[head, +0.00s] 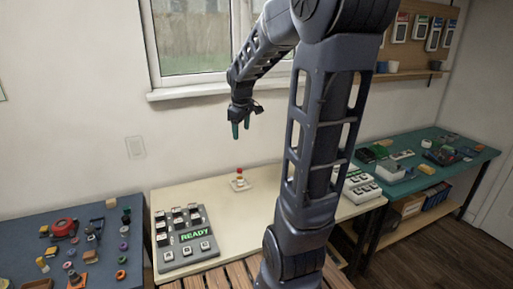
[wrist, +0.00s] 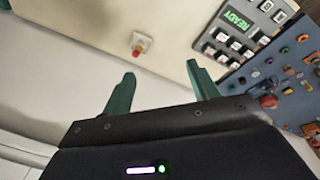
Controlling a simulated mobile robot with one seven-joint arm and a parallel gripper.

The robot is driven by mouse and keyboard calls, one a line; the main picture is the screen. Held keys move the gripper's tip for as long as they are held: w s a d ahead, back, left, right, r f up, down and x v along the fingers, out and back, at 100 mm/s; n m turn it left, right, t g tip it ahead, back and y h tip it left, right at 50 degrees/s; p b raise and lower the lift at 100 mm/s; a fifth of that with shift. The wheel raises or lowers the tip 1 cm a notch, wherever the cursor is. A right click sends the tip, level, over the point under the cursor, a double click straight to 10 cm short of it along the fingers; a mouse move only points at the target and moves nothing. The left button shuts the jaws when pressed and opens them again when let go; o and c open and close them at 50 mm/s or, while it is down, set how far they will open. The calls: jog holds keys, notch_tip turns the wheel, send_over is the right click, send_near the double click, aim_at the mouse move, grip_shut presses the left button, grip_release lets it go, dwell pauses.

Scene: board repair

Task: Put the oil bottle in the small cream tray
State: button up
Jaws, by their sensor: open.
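A small bottle-like item (head: 240,177) with a red top and yellowish part stands upright on the cream table. It looks like the oil bottle, but it is too small to be sure. A small pale tray (head: 247,185) lies under or right beside it; I cannot tell whether the bottle is inside. The bottle also shows in the wrist view (wrist: 141,41), beyond the fingers. My gripper (head: 241,130) hangs in the air well above the bottle, green fingers pointing down, open and empty. In the wrist view the fingers (wrist: 160,72) are apart with nothing between them.
A grey panel with a READY display (head: 185,240) stands on the cream table (head: 260,215), left of centre. A blue table (head: 70,255) with several small parts is at left. A green table (head: 445,165) with devices is at right. My arm hides part of the cream table.

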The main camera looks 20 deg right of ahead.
jog(key=s+a+r+m+t, duration=0.1)
jog(key=s+m, duration=0.6)
jog(key=s, duration=1.3)
jog(key=shift+s+a+r+m+t+y, duration=0.3)
jog(key=shift+a+r+t, duration=0.15)
jog(key=shift+a, duration=0.2)
